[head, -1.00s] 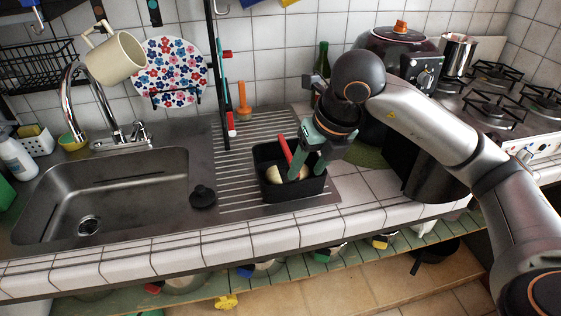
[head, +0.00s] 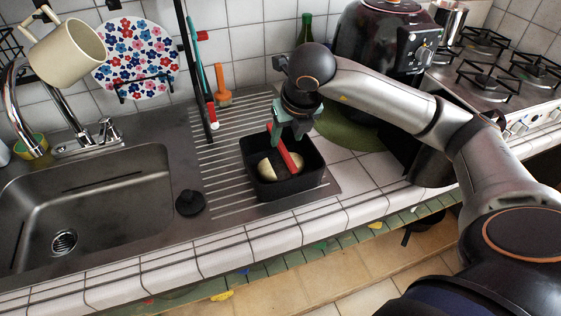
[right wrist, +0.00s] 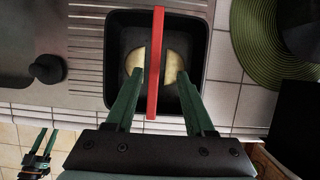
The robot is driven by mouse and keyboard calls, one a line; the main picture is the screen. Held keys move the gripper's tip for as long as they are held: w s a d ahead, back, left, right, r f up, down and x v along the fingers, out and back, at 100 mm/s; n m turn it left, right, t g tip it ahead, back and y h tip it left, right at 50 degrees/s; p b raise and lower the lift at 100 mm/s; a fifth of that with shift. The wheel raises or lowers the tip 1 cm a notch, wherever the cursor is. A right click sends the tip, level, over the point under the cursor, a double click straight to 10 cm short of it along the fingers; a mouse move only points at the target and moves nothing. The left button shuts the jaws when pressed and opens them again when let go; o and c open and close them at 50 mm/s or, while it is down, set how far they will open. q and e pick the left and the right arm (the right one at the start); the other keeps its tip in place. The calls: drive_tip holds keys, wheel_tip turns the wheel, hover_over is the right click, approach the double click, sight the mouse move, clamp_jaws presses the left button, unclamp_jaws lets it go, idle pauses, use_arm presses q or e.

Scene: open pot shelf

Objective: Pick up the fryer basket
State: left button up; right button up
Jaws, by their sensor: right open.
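The fryer basket (head: 290,189) is a black square tub with a red handle (head: 289,153) that slants up from it. It stands on the ribbed drainboard and holds two pale round halves (right wrist: 156,64). My right gripper (head: 292,136) is open above the basket, at the upper part of the handle. In the right wrist view, the red handle (right wrist: 156,100) runs between the two green fingers, with a gap on each side. A small green-fingered gripper, my left one (right wrist: 38,148), shows at the lower left of that view. It is too small to tell its opening.
The sink (head: 90,215) and a black stopper (head: 190,203) lie left of the basket. A green round mat (head: 350,133) and a dark red fryer (head: 375,40) are to the right. A black upright post (head: 195,75) rises behind the drainboard. Tiled counter is clear in front.

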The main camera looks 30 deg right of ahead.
sight(281, 145)
drive_tip(key=x, duration=0.3)
drive_tip(key=p+x, duration=0.1)
drive_tip(key=shift+w+a+f, duration=0.2)
drive_tip(key=shift+w+a, duration=0.1)
drive_tip(key=shift+w+f, duration=0.1)
drive_tip(key=shift+f, duration=0.2)
drive_tip(key=shift+f+b, duration=0.2)
drive_tip(key=shift+b, duration=0.25)
drive_tip(key=shift+c, duration=0.4)
clamp_jaws()
idle(1.1)
